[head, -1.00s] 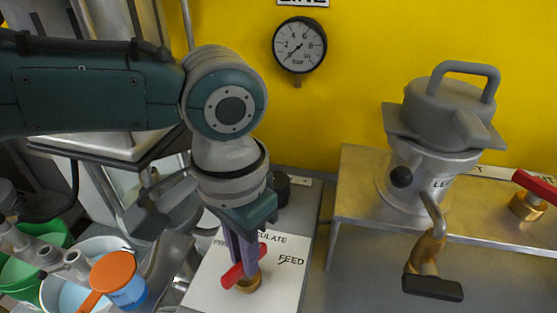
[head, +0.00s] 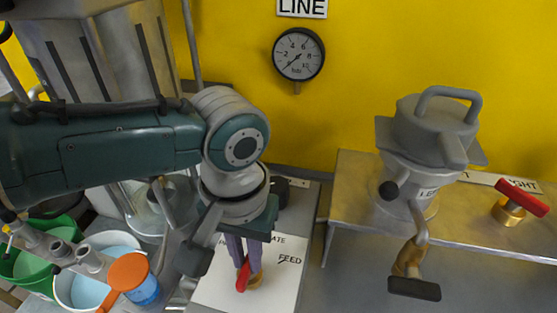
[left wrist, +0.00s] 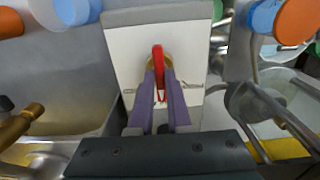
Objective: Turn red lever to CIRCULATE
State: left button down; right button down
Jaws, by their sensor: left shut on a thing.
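The red lever (head: 242,279) sits on a brass valve on a white panel (head: 284,281). Part of the word CIRCULATE and the word FEED show on the panel. In the head view the lever lies almost straight up and down. My left gripper (head: 243,263) reaches down from above, its purple fingers closed on both sides of the lever. In the left wrist view the red lever (left wrist: 158,62) stands between the fingers (left wrist: 161,92). The gripper and arm hide part of the label and the valve. My right gripper is not in view.
A grey drum unit (head: 428,140) with a crank handle (head: 414,289) stands on a metal bench to the right. Another red-handled valve (head: 522,198) is farther right. A gauge (head: 298,54) hangs on the yellow wall. Buckets and an orange-lidded blue container (head: 132,277) stand at lower left.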

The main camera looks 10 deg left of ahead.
aim_at(247, 262)
pick_arm(q)
jog(key=c, duration=0.9)
grip_release()
jog(key=shift+o, duration=0.2)
notch_tip(247, 262, up, 10)
jog(key=p, duration=0.2)
